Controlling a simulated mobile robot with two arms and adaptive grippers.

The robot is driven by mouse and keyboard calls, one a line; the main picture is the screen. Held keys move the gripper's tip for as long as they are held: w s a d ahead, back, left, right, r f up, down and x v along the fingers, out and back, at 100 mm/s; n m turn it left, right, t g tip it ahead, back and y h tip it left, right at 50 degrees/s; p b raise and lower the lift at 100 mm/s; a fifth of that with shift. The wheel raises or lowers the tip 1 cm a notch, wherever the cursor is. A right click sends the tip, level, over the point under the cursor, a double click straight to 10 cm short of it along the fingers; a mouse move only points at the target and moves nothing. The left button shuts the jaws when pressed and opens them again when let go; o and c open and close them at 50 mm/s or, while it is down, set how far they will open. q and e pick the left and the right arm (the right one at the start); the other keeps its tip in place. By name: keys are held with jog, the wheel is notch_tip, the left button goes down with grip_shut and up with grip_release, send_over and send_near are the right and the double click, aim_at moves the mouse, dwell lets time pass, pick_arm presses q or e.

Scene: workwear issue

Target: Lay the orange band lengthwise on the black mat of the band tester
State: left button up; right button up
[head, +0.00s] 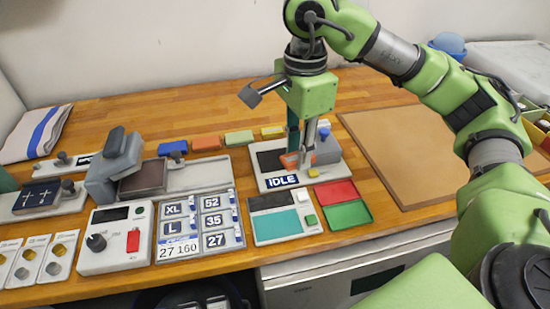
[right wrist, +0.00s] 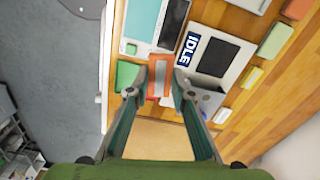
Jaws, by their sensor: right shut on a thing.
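The orange band (head: 289,161), with a grey stripe across it in the right wrist view (right wrist: 158,74), is held between the fingertips of my right gripper (head: 299,155). The band tester (head: 263,185) is a pale unit with a black mat (head: 268,160) and an "IDLE" display. In the head view the band overlaps the mat's front right part; in the right wrist view it shows beside the tester, clear of the mat (right wrist: 215,57). Its height above the tester is hard to tell. The fingers hide part of the tester. My left gripper is not in view.
Blue, orange (head: 205,142), green and yellow pieces lie in a row behind the tester. A panel with red and green trays (head: 340,200) is in front. A grey press (head: 115,165) stands left. A brown board (head: 410,150) lies right.

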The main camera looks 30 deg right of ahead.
jog(key=shift+d+r+m, duration=0.4)
jog(key=shift+r+m, duration=0.05)
jog(key=shift+m, duration=0.65)
jog(key=shift+w, duration=0.3)
jog(key=w+f+p, duration=0.1)
jog(key=w+f, duration=0.2)
jog(key=w, duration=0.5)
jog(key=p, duration=0.1)
send_over(275, 159)
jog(key=s, duration=0.1)
notch_tip(275, 159, down, 5)
jog(key=shift+s+a+f, duration=0.1)
jog(key=shift+s+f, duration=0.05)
jog(key=shift+w+f, duration=0.4)
jog(key=shift+f, duration=0.1)
jog(key=f, duration=0.1)
jog(key=f+p, duration=0.2)
jog(key=shift+w+f, duration=0.1)
jog(key=shift+w, duration=0.15)
jog(key=shift+f, duration=0.2)
jog(key=shift+f, duration=0.1)
